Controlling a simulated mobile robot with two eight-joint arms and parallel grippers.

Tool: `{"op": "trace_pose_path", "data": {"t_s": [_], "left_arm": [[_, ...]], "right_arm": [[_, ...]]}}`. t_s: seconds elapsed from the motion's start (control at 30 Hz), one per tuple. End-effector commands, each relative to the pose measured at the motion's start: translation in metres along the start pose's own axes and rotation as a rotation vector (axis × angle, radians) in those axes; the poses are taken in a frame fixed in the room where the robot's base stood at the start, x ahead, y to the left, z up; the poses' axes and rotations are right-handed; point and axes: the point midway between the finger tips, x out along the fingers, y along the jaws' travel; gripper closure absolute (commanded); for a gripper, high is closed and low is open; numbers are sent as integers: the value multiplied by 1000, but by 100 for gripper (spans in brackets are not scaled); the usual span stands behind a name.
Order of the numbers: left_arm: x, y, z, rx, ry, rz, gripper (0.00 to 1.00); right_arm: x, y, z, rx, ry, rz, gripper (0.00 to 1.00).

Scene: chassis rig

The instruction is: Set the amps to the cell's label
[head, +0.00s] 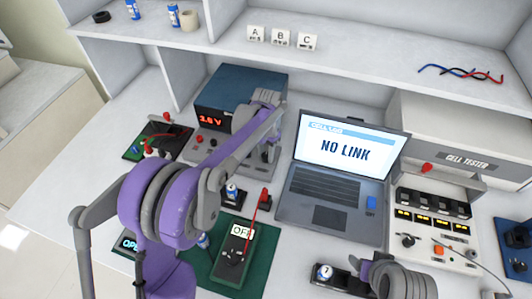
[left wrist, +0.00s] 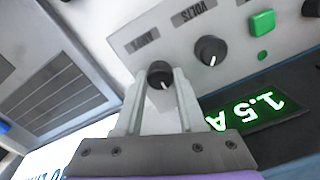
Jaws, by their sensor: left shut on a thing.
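The power supply (head: 241,86) is a blue-topped box at the back of the bench; its red display reads about 3.6 V. In the left wrist view a green display (left wrist: 250,110) reads 1.5 A, upside down.
A laptop (head: 345,150) reading NO LINK stands right of the supply. A cell tester (head: 435,220) is at the right. A green mat (head: 262,262) carries a meter (head: 235,245) with a red lead. Wires (head: 460,72) and A, B, C blocks (head: 281,38) sit on the shelf.

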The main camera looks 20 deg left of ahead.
Motion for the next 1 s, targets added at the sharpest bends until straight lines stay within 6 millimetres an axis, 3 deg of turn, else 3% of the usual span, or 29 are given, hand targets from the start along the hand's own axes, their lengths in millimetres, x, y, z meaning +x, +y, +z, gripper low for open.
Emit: {"op": "trace_pose_path", "data": {"t_s": [0.67,0.7,0.87,1.0], "left_arm": [[0,0,0,64,1,-1,100],[0,0,0,64,1,-1,57],[0,0,0,64,1,0,31],[0,0,0,63,1,0,31]], "right_arm": [[1,0,1,0,0,0,31],[1,0,1,0,0,0,31],[1,0,1,0,0,0,31],[1,0,1,0,0,0,31]]}}
